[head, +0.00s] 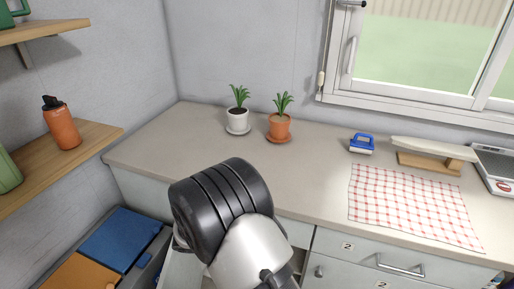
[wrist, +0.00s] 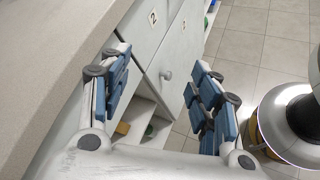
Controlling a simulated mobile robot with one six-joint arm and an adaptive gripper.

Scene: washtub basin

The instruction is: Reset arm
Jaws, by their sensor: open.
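My gripper (wrist: 158,66) shows in the wrist view, with its two blue-padded fingers spread wide apart and nothing between them. It is open and empty, beside the front of the counter, with the cabinet doors and floor beyond it. In the head view my arm's dark and pale links rise at bottom centre in front of the counter (head: 205,140). The gripper itself is hidden there.
Wooden shelves hold an orange bottle (head: 61,125). A knobbed cabinet door (wrist: 172,70) is near the fingers.

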